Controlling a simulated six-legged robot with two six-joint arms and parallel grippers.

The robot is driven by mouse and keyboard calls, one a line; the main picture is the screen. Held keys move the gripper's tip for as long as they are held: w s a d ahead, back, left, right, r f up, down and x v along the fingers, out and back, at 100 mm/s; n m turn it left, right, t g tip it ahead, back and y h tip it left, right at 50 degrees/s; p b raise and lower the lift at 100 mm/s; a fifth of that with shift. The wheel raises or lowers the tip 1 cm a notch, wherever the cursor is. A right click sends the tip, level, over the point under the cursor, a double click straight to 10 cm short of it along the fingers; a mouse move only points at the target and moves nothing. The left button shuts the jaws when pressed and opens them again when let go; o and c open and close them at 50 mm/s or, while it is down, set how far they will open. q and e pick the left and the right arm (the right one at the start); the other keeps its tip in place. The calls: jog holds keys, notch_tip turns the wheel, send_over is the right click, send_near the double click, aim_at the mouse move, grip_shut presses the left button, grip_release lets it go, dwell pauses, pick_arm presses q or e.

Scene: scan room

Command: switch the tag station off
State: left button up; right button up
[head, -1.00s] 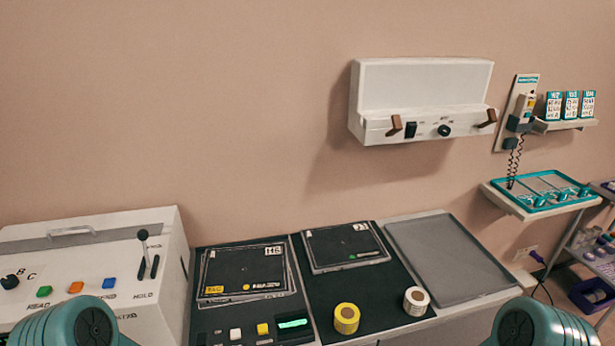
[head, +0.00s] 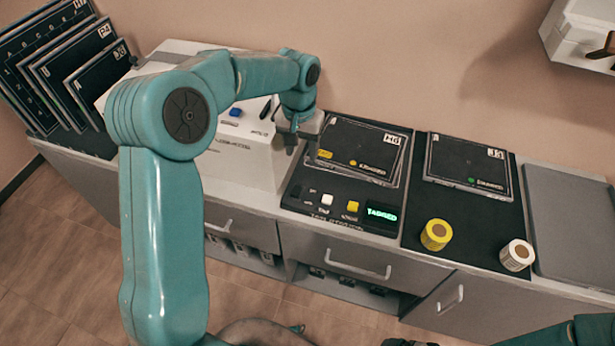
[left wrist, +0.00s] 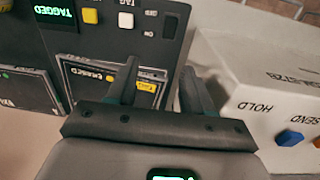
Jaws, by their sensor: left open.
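The tag station (head: 338,226) is a black panel on the counter in the head view, with a lit green "TAGGED" display (head: 381,215), a white button (head: 326,199) and a yellow button (head: 352,206). In the left wrist view its dark rocker switch (left wrist: 170,23) sits beside the words OFF and ON, beyond the fingertips. My left gripper (head: 291,143) is open and empty, above the left edge of the plates behind the panel. It also shows in the left wrist view (left wrist: 158,82). It looks apart from the switch.
A white console (head: 240,155) with coloured buttons stands just left of the station. Black plates (head: 360,150) lie behind the panel. Yellow (head: 436,236) and white (head: 517,255) rolls stand to the right. A grey tray (head: 570,225) is at far right.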

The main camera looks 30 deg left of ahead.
pick_arm(q)
jog(key=a+r, duration=0.1)
jog(key=r, duration=0.1)
send_near(299, 186)
notch_tip(299, 186, down, 7)
jog(key=shift+r+p, duration=0.15)
jog(key=shift+p, duration=0.15)
jog(key=shift+w+d+f, duration=0.1)
jog(key=shift+w+f, duration=0.05)
jog(key=shift+f, duration=0.45)
pick_arm(e)
jog(key=shift+w+d+r, duration=0.15)
jog(key=shift+w+r, duration=0.05)
jog(key=shift+w, duration=0.1)
